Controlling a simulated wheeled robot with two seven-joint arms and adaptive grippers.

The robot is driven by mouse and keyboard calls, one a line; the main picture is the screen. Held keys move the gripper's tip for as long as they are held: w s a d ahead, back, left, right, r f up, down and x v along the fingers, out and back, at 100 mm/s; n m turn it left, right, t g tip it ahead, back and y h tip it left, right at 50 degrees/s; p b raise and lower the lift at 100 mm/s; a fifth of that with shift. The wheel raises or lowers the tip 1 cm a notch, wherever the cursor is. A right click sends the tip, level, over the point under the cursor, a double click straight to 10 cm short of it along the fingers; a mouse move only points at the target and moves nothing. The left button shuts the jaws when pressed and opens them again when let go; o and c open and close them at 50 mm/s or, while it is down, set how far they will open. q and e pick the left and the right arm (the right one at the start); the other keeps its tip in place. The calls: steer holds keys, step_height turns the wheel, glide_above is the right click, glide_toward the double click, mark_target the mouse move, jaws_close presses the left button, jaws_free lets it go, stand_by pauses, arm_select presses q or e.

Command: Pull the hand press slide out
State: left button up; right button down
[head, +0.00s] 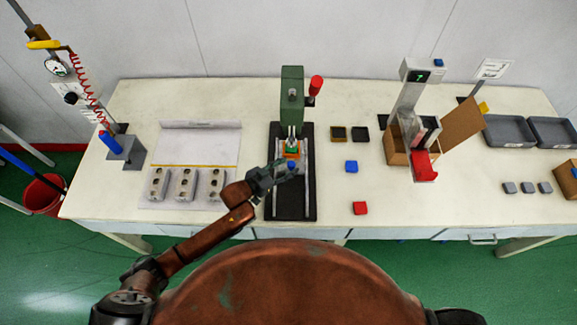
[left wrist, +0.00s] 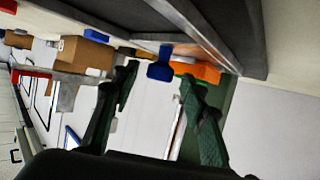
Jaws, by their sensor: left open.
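The hand press (head: 292,97) stands upright at the middle of the table, with a green column and a red lever knob (head: 316,84). Its dark base (head: 291,212) carries two pale rails running toward me. The slide shows as an orange part (head: 291,151) under the press head, with a blue knob at its front; in the left wrist view the blue knob (left wrist: 160,66) sits before the orange part (left wrist: 197,71). My left gripper (head: 289,169) is open at the knob, its fingertips on either side of it; contact cannot be told. My right gripper is not in view.
Grey mould blocks (head: 185,184) stand on the left. A dispensing stand with a cardboard box (head: 396,150) is further right.

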arm_select(q)
steer(key=shift+w+d+f, duration=0.2)
steer(key=shift+w+d, duration=0.2)
jaws_close()
stand_by(0.4)
